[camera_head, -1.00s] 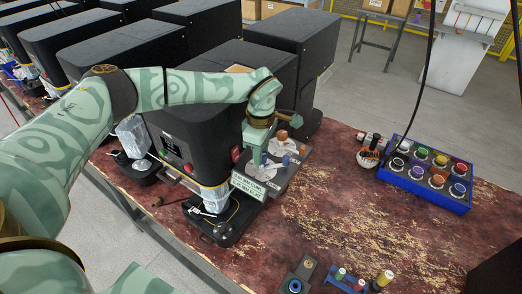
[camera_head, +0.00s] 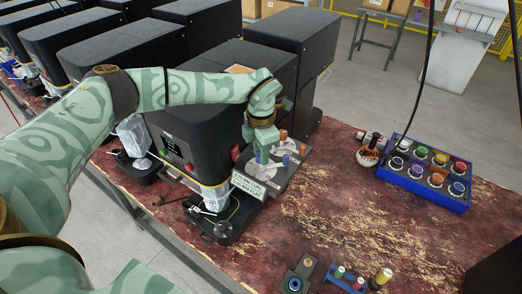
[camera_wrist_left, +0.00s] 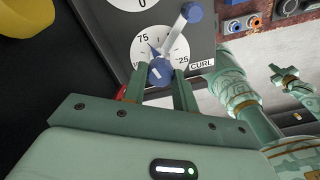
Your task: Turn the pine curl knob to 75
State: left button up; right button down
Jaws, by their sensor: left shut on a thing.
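The curl knob (camera_wrist_left: 160,70) is blue and sits on a white dial (camera_wrist_left: 178,50) marked 75 and 25, beside the word CURL, in the left wrist view. Its blue tip seems to point up-left, close to the 75; the exact reading is hard to tell. My left gripper (camera_wrist_left: 162,82) is shut on the knob, with one green finger at each side. In the head view my left gripper (camera_head: 262,157) is down at the grey panel (camera_head: 286,176) at the front of a black machine, hiding the knob.
A second dial (camera_wrist_left: 140,4) and a white lever with a blue end (camera_wrist_left: 191,12) are close by. A printed card (camera_head: 247,185) stands at the panel's front edge. The worn red bench (camera_head: 340,215) between is clear.

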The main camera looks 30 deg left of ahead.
pick_arm(q)
jog(key=shift+n, duration=0.6)
jog(key=shift+r, duration=0.1)
jog(key=o, duration=1)
notch_tip(320, 180, up, 16)
jog(key=b, duration=0.2)
jog(key=shift+r+b, duration=0.1)
jog(key=shift+b, duration=0.25)
